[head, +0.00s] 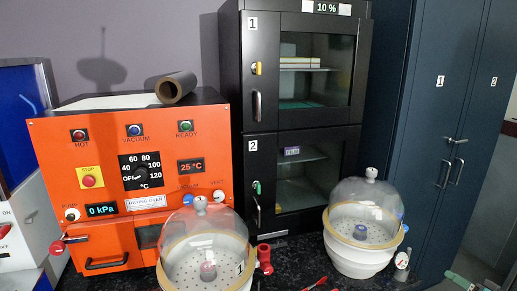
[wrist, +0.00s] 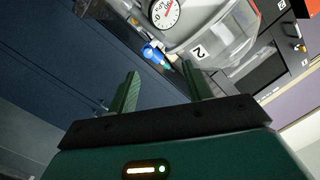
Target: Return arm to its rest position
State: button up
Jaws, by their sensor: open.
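My gripper (wrist: 160,84) shows in the wrist view with its two green fingers spread apart. Nothing is held between them. Beyond the fingertips are a blue-handled part (wrist: 154,54), a round dial gauge (wrist: 161,12) and a clear vessel marked 2 (wrist: 215,40). The fingers look apart from these, though the exact gap to the vessel is hard to judge. In the head view I cannot clearly make out my gripper.
A black two-door cabinet (head: 262,90) stands behind. Two domed desiccators, left (head: 205,250) and right (head: 362,222), sit on the dark counter. Blue lockers (head: 440,110) are at right.

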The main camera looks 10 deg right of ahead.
jog(key=w+a+r+n+g+y, duration=0.2)
jog(key=w+a+g, duration=0.25)
jog(key=a, duration=0.55)
jog(key=w+a+r+n+g+y, duration=0.1)
jog(key=w+a+r+g+y, duration=0.3)
jog(key=a, duration=0.6)
jog(key=a+r+n+g+h, duration=0.2)
jog(key=a+g+h, duration=0.15)
jog(key=a, duration=1.05)
jog(key=s+a+r+h, duration=0.3)
jog(key=s+a+r, duration=0.2)
jog(key=s+a, duration=0.5)
jog(key=s+a+r+t+h, duration=0.1)
jog(key=s+a+r+h, duration=0.2)
jog(key=s+a, duration=0.7)
notch_tip(320, 180, up, 2)
jog(key=shift+a+r+m, duration=0.1)
jog(key=shift+a+m, duration=0.2)
jog(key=shift+a, duration=0.3)
jog(key=shift+a, duration=0.1)
